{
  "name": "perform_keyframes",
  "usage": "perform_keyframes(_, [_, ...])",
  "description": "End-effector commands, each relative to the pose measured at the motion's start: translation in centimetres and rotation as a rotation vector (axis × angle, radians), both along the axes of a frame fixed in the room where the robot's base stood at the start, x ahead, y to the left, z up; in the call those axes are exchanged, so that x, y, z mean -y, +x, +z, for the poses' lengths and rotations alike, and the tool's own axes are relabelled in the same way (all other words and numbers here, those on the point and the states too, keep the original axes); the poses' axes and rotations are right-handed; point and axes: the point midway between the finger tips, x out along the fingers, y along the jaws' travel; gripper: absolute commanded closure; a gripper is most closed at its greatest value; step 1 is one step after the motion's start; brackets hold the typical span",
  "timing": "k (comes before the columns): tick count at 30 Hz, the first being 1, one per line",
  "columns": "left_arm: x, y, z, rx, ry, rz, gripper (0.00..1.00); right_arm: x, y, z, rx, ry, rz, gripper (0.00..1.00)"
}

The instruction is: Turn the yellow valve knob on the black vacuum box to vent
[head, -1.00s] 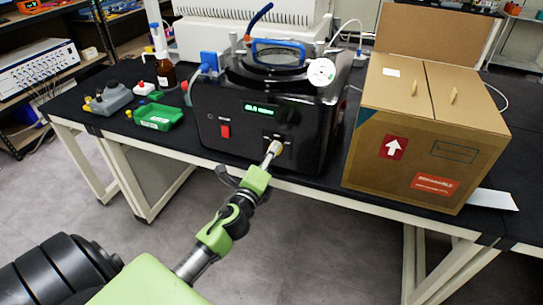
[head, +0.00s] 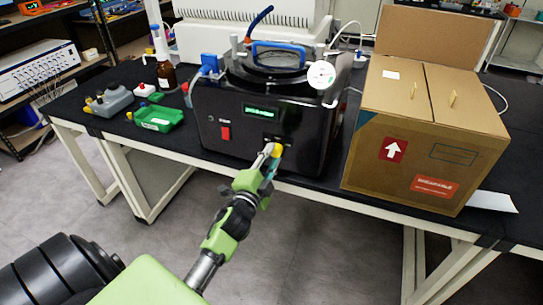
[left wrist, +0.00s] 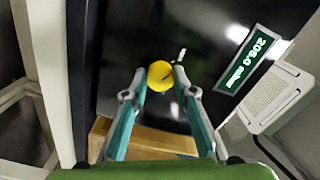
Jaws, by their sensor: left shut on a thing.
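The black vacuum box (head: 310,125) stands on the dark bench, with a green lit display (head: 261,113) and a red switch (head: 225,132) on its front. The yellow valve knob (head: 277,150) is low on that front, partly hidden by my fingers. My left gripper (head: 270,153) reaches up to it from below and is shut on it. In the left wrist view the round yellow knob (left wrist: 160,75) sits between the two fingertips (left wrist: 161,78), and a small white mark shows beside it. My right gripper is not in view.
A cardboard box (head: 425,135) stands right of the vacuum box. A green tray (head: 159,117), a grey block (head: 112,98) and a brown bottle (head: 166,75) are to the left. A blue-handled lid (head: 278,55) and a gauge (head: 321,75) top the vacuum box.

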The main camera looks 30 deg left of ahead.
Motion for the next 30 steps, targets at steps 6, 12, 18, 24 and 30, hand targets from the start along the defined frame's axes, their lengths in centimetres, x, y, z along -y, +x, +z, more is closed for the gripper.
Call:
perform_keyframes(6, [-0.01,-0.01,-0.12,0.009,-0.048,0.001,0.96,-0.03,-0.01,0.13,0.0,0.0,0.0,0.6])
perform_keyframes(12, [-0.01,-0.01,-0.14,0.011,-0.059,0.001,0.96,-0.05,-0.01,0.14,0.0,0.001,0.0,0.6])
perform_keyframes(18, [0.0,-0.01,-0.16,0.011,-0.059,0.001,0.96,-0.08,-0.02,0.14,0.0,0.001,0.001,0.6])
perform_keyframes(24, [0.0,-0.01,-0.14,0.011,-0.059,0.001,0.57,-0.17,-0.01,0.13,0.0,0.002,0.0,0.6])
perform_keyframes(30, [0.0,0.0,-0.09,0.012,-0.057,0.0,0.57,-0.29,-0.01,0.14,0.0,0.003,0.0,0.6])
